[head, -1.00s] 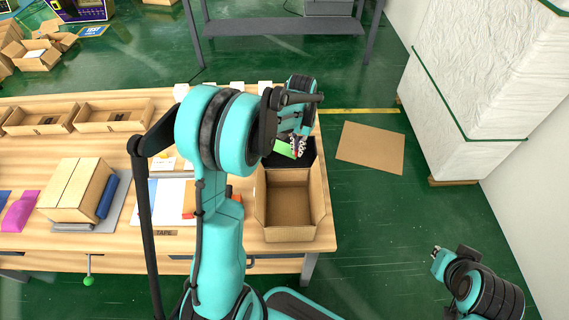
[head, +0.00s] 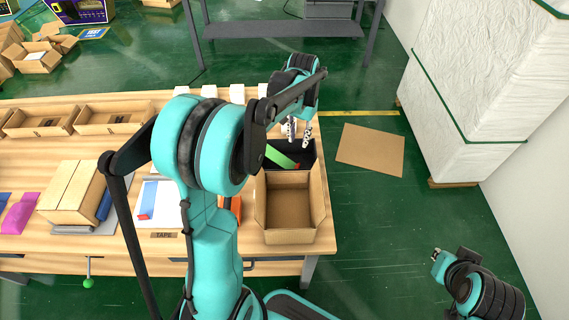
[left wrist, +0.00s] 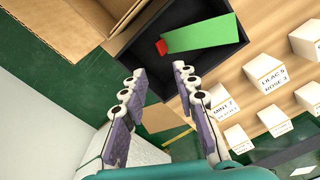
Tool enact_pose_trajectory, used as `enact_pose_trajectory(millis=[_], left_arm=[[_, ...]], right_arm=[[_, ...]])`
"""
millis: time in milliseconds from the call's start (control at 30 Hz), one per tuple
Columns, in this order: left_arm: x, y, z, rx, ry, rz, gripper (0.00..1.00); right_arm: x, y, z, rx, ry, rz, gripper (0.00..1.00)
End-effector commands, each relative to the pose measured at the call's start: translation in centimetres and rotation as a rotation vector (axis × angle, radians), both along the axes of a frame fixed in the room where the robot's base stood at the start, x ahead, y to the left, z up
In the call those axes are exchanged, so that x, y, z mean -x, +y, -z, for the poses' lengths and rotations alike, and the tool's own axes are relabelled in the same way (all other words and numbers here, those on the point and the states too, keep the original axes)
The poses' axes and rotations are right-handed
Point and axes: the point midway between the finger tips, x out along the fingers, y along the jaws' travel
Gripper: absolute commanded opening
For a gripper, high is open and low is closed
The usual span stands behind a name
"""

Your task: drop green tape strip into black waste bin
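The green tape strip (head: 281,157) lies in the black waste bin (head: 309,160) at the table's right end, with a small red piece at one end. In the left wrist view, the strip (left wrist: 200,35) slants across the inside of the bin (left wrist: 146,27), its far end close to the bin wall. My left gripper (head: 299,138) is over the bin's back side. In the left wrist view its fingers (left wrist: 160,73) are spread, with nothing between them and the strip apart from them. My right gripper (head: 437,259) is at the lower right, away from the table; its fingers are too small to judge.
An open cardboard box (head: 289,210) stands directly in front of the bin. Small white labelled boxes (left wrist: 267,73) stand along the table beside the bin. A closed carton (head: 76,190) and trays (head: 113,120) are to the left. A flat cardboard sheet (head: 370,149) lies on the floor to the right.

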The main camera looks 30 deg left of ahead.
Motion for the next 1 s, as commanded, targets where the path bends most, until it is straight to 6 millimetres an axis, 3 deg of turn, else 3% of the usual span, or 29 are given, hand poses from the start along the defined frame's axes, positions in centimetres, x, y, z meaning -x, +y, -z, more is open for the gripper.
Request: enact_pose_trajectory(millis=[100, 300, 833, 1000], left_arm=[[0.0, 0.0, -2.4, 0.0, 0.0, 0.0, 0.29], [0.0, 0.0, -4.7, 0.0, 0.0, 0.0, 0.29], [0.0, 0.0, -5.1, 0.0, -0.001, 0.0, 0.29], [1.6, -1.2, -6.1, -0.008, -0.046, 0.004, 0.29]], right_arm=[[0.0, 0.0, 0.0, 0.0, 0.0, 0.0, 0.0], [0.0, 0.0, 0.0, 0.0, 0.0, 0.0, 0.0], [0.0, 0.0, 0.0, 0.0, 0.0, 0.0, 0.0], [0.0, 0.0, 0.0, 0.0, 0.0, 0.0, 0.0]])
